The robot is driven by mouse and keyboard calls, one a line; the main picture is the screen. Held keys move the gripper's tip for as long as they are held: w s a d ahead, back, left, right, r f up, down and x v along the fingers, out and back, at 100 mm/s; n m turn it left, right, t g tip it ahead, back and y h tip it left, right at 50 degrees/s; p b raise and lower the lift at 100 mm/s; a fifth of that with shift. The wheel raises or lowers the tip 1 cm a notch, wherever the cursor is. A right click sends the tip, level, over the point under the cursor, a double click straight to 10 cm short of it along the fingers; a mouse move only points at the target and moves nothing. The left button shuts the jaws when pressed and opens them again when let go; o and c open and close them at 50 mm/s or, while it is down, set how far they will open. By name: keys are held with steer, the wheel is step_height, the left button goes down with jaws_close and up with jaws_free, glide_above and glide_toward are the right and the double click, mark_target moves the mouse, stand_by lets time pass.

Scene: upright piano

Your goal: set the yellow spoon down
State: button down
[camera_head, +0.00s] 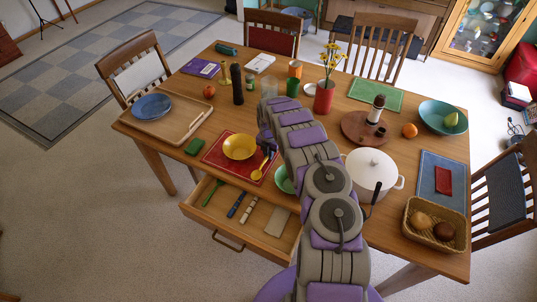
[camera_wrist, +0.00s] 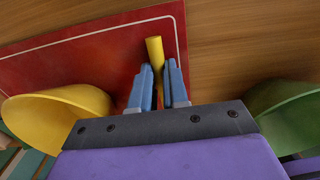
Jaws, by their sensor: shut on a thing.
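The yellow spoon (camera_head: 258,173) is at the right side of the red placemat (camera_head: 220,166), just right of the yellow bowl (camera_head: 240,147). My gripper (camera_wrist: 158,76) is shut on the spoon, and its yellow handle (camera_wrist: 154,50) sticks out between the two blue fingers over the placemat (camera_wrist: 110,45). In the wrist view the yellow bowl (camera_wrist: 50,115) is to the left of the fingers. The spoon's lower part is hidden by the gripper there. I cannot tell whether the spoon touches the placemat.
A green bowl (camera_wrist: 292,118) stands to the right of the fingers, partly behind my arm in the head view (camera_head: 283,180). A drawer (camera_head: 217,226) with several items is pulled out in front. A white pot (camera_head: 370,172) stands right of my arm.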

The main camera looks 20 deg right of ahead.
steer(key=shift+a+r, duration=0.1)
steer(key=shift+a, duration=0.1)
steer(key=c, duration=1.1)
jaws_free()
